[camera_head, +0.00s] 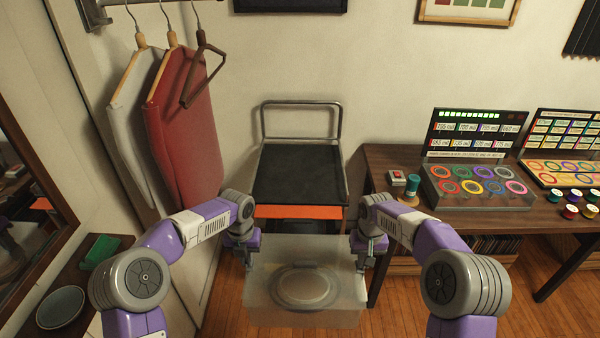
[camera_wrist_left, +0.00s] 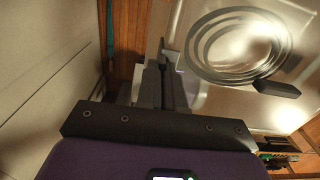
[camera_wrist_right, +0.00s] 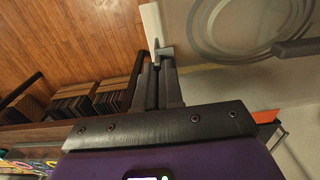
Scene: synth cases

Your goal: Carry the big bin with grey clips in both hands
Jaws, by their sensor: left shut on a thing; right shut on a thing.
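The bin also shows in the left wrist view (camera_wrist_left: 200,98) and the right wrist view (camera_wrist_right: 182,18). The gripped edges are partly hidden by the fingers.
A cart with a black deck (camera_head: 298,175), orange front edge and metal handle stands just behind the bin. A wooden table (camera_head: 395,160) with display boards is at right. Hanging garments (camera_head: 190,130) and a low shelf (camera_head: 95,285) are at left. Wood floor shows below.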

